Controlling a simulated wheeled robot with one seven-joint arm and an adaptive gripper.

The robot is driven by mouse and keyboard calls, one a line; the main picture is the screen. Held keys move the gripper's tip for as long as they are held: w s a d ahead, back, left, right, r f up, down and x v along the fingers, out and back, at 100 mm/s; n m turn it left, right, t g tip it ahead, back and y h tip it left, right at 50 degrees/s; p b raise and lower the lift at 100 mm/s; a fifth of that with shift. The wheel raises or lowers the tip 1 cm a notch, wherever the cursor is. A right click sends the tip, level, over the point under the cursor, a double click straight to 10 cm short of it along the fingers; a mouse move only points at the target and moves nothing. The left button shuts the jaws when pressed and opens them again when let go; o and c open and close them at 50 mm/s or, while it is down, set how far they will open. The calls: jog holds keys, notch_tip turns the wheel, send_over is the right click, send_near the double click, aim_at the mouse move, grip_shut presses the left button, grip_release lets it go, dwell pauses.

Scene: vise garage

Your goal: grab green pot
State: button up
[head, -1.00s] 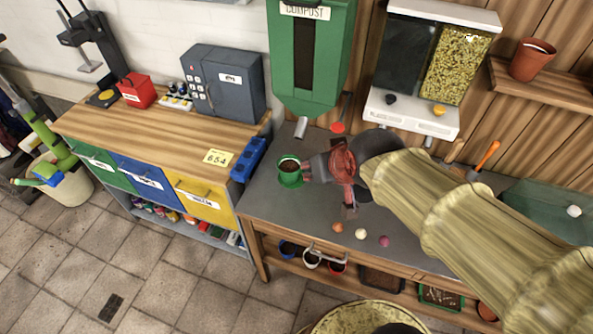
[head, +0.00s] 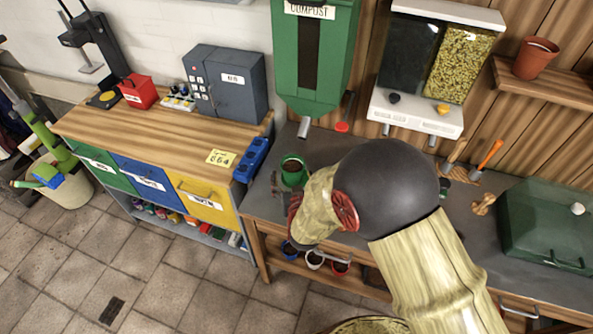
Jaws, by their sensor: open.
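The green pot (head: 293,177) stands upright on the grey workbench, near its left end, with dark soil inside. My gripper (head: 281,186) is open, just in front and to the left of the pot, low over the bench. One finger shows beside the pot's left side; the rest of the gripper is partly hidden by my wrist. I cannot tell whether a finger touches the pot.
The green compost dispenser (head: 315,60) hangs behind. A dark green lidded box (head: 548,225) and an orange-handled tool (head: 487,158) are at the right. My arm covers the bench middle.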

aim_at(292, 161)
jog(key=shift+o, duration=0.5)
jog(key=shift+x, duration=1)
jog(key=x, duration=0.1)
jog(key=b+x, duration=0.1)
jog(key=x, duration=0.3)
jog(key=shift+w+d+r, duration=0.15)
jog(key=shift+d+r, duration=0.2)
jog(key=shift+c, duration=0.5)
jog(key=shift+r, duration=0.1)
jog(key=c, duration=1.3)
